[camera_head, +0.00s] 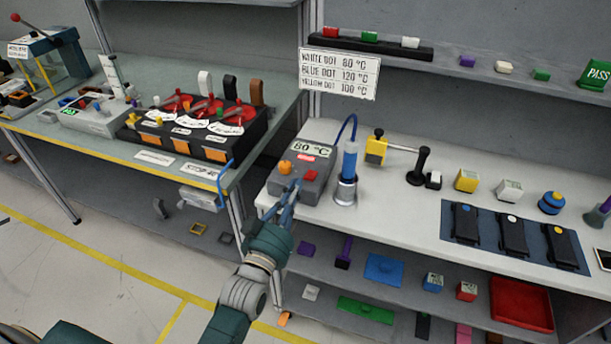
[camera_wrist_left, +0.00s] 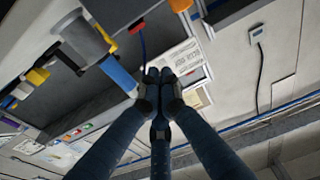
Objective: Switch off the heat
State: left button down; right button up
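A grey heat control box (camera_head: 319,190) stands at the left end of the white bench. It has an "80 °C" display (camera_head: 308,149), a small red label, an orange knob (camera_head: 285,167) and a red button (camera_head: 310,175). My left gripper (camera_head: 293,187) is at the box's front left, close to the knob and button; I cannot tell whether it touches. In the left wrist view its fingers (camera_wrist_left: 159,76) are together with nothing visible between them. A red part (camera_wrist_left: 136,27), likely the button, shows above them. My right gripper is not in view.
A blue-handled tool (camera_head: 349,163) stands in a metal holder right of the box, with a blue cable. A yellow clamp (camera_head: 376,147) and black stand (camera_head: 418,168) are further right. A temperature sign (camera_head: 339,74) hangs behind. A side table (camera_head: 100,145) stands left.

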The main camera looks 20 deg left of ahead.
pick_arm(q)
jog(key=r+p, duration=0.2)
send_over(306, 185)
jog(key=w, duration=0.1)
jog(key=shift+f, duration=0.2)
jog(key=f, duration=0.1)
jog(key=s+f, duration=0.1)
jog(key=f, duration=0.1)
jog(key=shift+f, duration=0.1)
jog(key=shift+s+f, duration=0.15)
jog(key=shift+f, duration=0.45)
